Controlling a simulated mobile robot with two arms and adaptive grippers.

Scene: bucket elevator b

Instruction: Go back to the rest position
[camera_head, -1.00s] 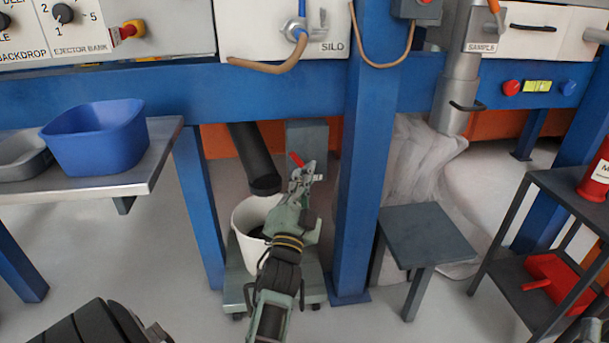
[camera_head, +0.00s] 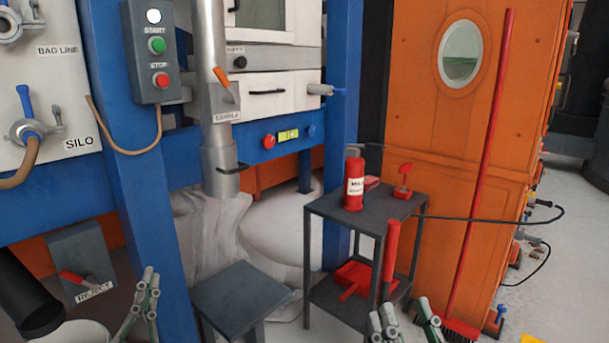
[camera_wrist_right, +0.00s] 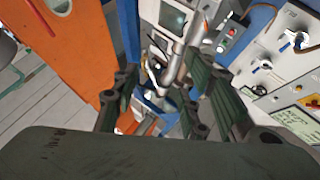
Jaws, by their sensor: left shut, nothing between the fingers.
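My left gripper (camera_head: 148,305) shows at the bottom left of the head view, in front of the foot of a blue post. It is shut and empty. My right gripper (camera_head: 405,322) shows at the bottom right of the head view, in front of the small black cart. In the right wrist view its two fingers (camera_wrist_right: 160,95) stand apart with nothing held between them. The rest of both arms is outside the head view.
A grey box with a red lever (camera_head: 73,277) is at the lower left. A grey stool (camera_head: 240,297) stands near the middle. The black cart (camera_head: 375,205) carries a red bottle (camera_head: 354,182). A red broom (camera_head: 482,160) leans on the orange cabinet (camera_head: 425,110).

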